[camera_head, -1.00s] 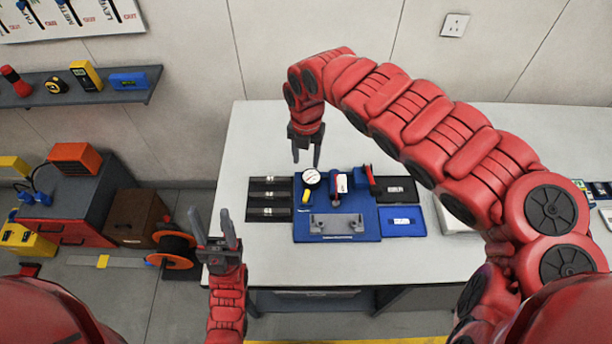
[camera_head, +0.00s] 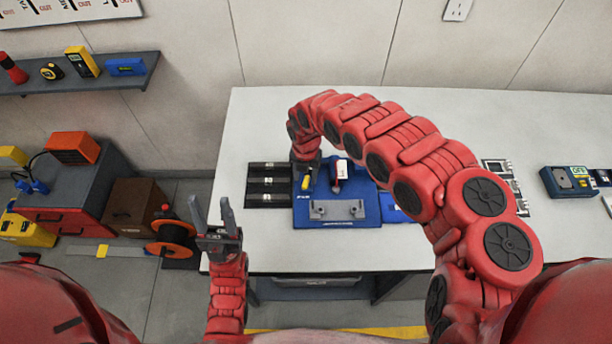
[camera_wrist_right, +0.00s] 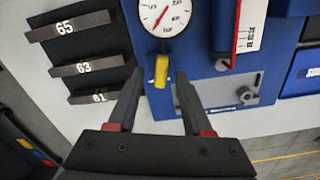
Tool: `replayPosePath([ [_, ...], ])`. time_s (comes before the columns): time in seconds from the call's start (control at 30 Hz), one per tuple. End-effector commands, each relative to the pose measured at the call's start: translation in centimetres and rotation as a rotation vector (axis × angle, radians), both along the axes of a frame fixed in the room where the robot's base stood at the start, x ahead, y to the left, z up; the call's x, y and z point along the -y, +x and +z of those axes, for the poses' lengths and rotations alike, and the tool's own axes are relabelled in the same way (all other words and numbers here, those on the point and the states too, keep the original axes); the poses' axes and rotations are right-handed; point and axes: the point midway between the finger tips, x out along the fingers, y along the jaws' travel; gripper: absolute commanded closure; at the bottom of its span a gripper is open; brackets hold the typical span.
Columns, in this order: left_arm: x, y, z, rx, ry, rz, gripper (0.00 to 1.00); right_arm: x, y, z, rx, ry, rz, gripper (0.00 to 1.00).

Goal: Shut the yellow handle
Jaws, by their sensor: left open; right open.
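The yellow handle (camera_wrist_right: 161,70) sits just below a white dial gauge (camera_wrist_right: 165,14) on the blue board (camera_wrist_right: 215,80) in the right wrist view. It also shows small in the head view (camera_head: 306,182). My right gripper (camera_wrist_right: 153,85) is open, with its fingers on either side of the handle in that picture; I cannot tell whether they are level with it. In the head view the right hand (camera_head: 306,160) is over the board's upper left, and the gauge is hidden behind it. My left gripper (camera_head: 211,208) is open and empty at the table's front left edge.
A grey bracket (camera_head: 337,209) lies on the board's front part. A red and white part (camera_head: 340,172) stands right of the handle. Numbered dark slots (camera_head: 267,184) lie left of the board. The table (camera_head: 430,110) is clear at the back.

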Motion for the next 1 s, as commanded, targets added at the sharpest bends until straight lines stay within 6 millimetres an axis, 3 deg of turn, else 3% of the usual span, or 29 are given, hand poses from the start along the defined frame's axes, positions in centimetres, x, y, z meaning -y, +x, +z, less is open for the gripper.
replayPosePath([
  [0.2, 0.00, 0.00, 0.18, 0.000, 0.000, 0.000, 0.50, 0.07, -0.08, -1.16, -0.001, -0.003, 0.001, 0.50],
  [0.43, 0.00, 0.00, 0.16, 0.000, 0.000, 0.000, 0.50, 0.13, -0.05, -1.20, -0.001, -0.003, 0.000, 0.50],
  [0.73, 0.00, 0.00, 0.16, 0.000, 0.000, 0.000, 0.50, 0.13, -0.05, -1.17, -0.001, -0.003, -0.001, 1.00],
  [1.0, 0.00, 0.00, 0.15, 0.000, 0.000, 0.000, 0.50, 0.12, -0.04, -1.16, -0.001, -0.003, -0.002, 1.00],
])
